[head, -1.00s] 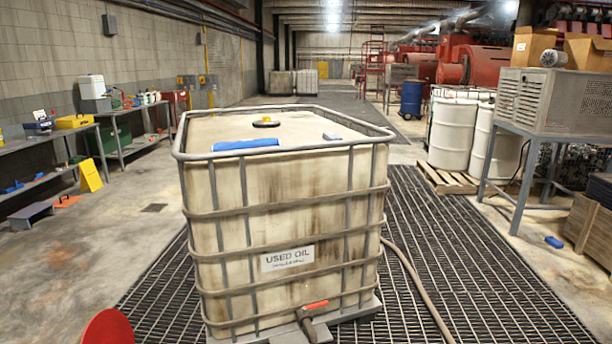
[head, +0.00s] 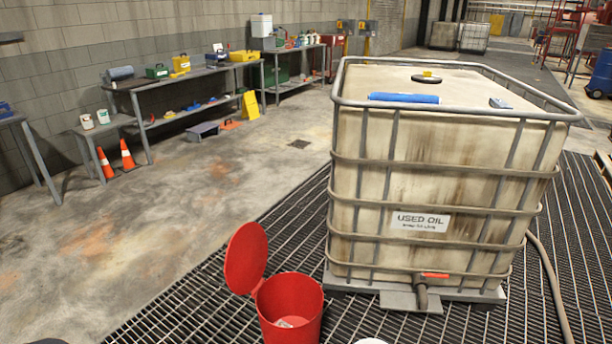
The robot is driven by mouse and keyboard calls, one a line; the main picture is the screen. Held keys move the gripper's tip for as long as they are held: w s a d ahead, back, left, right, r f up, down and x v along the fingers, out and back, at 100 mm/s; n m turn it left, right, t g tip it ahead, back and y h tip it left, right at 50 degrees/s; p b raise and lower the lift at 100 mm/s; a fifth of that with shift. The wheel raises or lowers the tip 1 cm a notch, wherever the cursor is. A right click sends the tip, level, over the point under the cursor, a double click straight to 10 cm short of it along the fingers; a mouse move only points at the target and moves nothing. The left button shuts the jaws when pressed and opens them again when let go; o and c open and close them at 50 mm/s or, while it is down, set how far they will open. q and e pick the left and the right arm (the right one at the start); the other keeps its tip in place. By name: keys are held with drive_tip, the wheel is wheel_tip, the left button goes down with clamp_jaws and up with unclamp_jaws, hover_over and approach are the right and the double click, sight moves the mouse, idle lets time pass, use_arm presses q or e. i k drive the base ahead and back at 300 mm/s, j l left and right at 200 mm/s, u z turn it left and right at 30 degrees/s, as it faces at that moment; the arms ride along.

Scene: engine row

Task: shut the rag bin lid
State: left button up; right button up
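The red rag bin (head: 290,308) stands at the bottom middle of the head view, on the dark floor grating in front of the oil tank. Its round red lid (head: 246,259) is raised, tilted up at the bin's left rear side. The bin's mouth is open, and something pale lies inside. The bin's bottom is cut off by the frame edge. Neither of my grippers shows in the view.
A caged tank marked USED OIL (head: 440,180) stands just behind and right of the bin, with a hose (head: 548,285) at its right. Workbenches (head: 190,78) and traffic cones (head: 127,155) line the left wall. The concrete floor (head: 190,210) on the left is mostly clear.

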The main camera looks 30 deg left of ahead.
sight(246, 259)
drive_tip(key=j+z, duration=0.15)
drive_tip(key=j, duration=3.75)
